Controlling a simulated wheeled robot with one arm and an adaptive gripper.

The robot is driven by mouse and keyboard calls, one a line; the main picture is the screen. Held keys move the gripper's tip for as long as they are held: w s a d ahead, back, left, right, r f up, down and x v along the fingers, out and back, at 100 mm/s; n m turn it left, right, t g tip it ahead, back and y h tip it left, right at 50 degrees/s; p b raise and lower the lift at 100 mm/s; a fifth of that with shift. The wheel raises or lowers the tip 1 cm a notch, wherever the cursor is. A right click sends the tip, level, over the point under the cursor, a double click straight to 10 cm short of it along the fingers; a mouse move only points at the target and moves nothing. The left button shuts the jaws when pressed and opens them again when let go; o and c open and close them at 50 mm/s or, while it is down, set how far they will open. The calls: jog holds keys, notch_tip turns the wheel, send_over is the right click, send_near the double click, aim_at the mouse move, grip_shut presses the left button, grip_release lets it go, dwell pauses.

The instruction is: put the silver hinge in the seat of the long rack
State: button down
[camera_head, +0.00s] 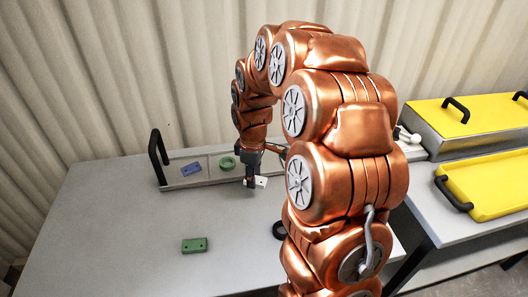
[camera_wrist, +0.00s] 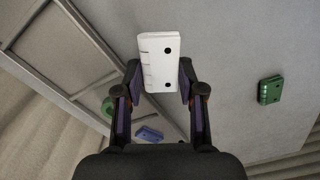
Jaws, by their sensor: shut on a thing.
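In the head view the hinge (camera_head: 261,182) hangs from my gripper (camera_head: 251,180), near the front side of the long rack. The long rack (camera_head: 174,186) is a pale, shallow frame on the table with a black upright handle at its left end. Its rails and crossbars show in the wrist view (camera_wrist: 84,28). My arm hides its middle, and I cannot make out which seat is free.
A blue part (camera_head: 191,169) and a green ring (camera_head: 227,163) are in the rack's left part. A green hinge-like block (camera_head: 194,245) lies on the table (camera_head: 110,230) in front. A black ring (camera_head: 279,230) is partly behind my arm.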

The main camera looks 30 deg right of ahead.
jog(key=shift+s+d+r+n+p, duration=0.1)
jog(key=shift+s+d+n+p, duration=0.1)
jog(key=shift+s+d, duration=0.3)
jog(key=shift+s+d+r+n+p, duration=0.1)
jog(key=shift+s+d+n+p, duration=0.1)
jog(key=shift+s, duration=0.45)
jog(key=shift+d, duration=0.1)
jog(key=w+d+p, duration=0.1)
jog(key=w+d, duration=0.1)
jog(key=w, duration=0.2)
jog(key=w+d+f+p, duration=0.1)
jog(key=w+d+p, duration=0.1)
jog(key=w+d, duration=0.1)
jog(key=w+d+p, duration=0.1)
jog(key=w+d, duration=0.2)
jog(key=w, duration=0.2)
jog(key=shift+w+d+f+p, duration=0.15)
jog(key=shift+w+f+p, duration=0.15)
jog(key=shift+w+p, duration=0.05)
jog(key=shift+w+d+f, duration=0.1)
jog(key=shift+w+d, duration=0.05)
jog(key=shift+w, duration=0.05)
jog(key=shift+f+p, duration=0.9)
jog(key=shift+f, duration=0.85)
jog(key=shift+f, duration=0.1)
jog(key=c, duration=0.7)
grip_release()
